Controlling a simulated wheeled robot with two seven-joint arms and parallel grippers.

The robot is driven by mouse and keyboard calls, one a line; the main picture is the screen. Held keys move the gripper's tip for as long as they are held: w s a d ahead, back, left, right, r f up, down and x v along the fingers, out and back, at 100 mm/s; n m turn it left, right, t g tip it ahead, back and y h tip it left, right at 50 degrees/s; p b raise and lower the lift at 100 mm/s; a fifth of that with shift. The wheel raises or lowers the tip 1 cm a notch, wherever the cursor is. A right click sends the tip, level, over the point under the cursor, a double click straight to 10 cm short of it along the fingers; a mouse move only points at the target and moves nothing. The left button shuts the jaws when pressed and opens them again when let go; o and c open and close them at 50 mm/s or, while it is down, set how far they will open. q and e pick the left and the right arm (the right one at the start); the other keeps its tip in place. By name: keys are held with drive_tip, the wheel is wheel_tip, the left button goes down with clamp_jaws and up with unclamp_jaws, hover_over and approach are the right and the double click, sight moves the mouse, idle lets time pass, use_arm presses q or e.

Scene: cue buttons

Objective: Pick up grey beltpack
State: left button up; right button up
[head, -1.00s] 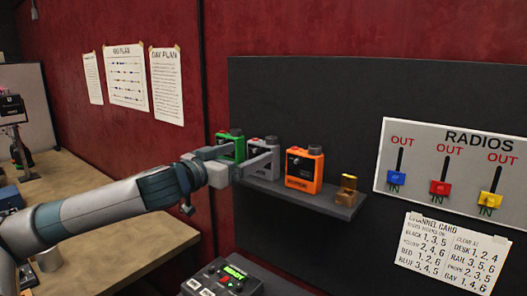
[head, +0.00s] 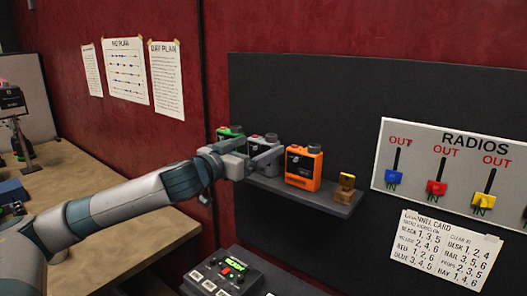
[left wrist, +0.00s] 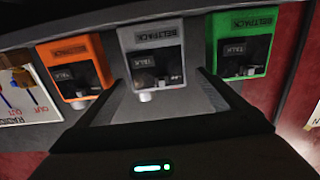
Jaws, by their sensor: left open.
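The grey beltpack (head: 256,143) stands on the wall shelf between the green beltpack (head: 230,133) and the orange beltpack (head: 304,167). My left gripper (head: 259,150) is open in front of the grey one, and its fingers partly hide it in the head view. In the left wrist view the grey beltpack (left wrist: 153,52) appears upside down, centred between the open fingers (left wrist: 162,85). The orange beltpack (left wrist: 75,65) is on the left there and the green one (left wrist: 241,45) on the right. I cannot tell whether the fingers touch the grey beltpack. My right gripper is not in view.
The dark shelf (head: 318,202) also carries a small brass and brown object (head: 345,188) at its right end. A radios panel (head: 445,165) with coloured sliders hangs at the right. A dark console (head: 225,272) is below, and a wooden desk (head: 140,232) is at the left.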

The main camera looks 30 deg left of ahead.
sight(259, 145)
use_arm(q)
drive_tip(key=shift+w+d+r+p, duration=0.1)
drive_tip(key=shift+w+r+p, duration=0.05)
drive_tip(key=shift+w+p, duration=0.3)
drive_tip(key=shift+w+d+r+p, duration=0.1)
drive_tip(key=shift+w+r+p, duration=0.1)
drive_tip(key=shift+w, duration=0.3)
drive_tip(key=shift+w+f, duration=0.3)
drive_tip(key=shift+w, duration=0.35)
drive_tip(key=c, duration=1.3)
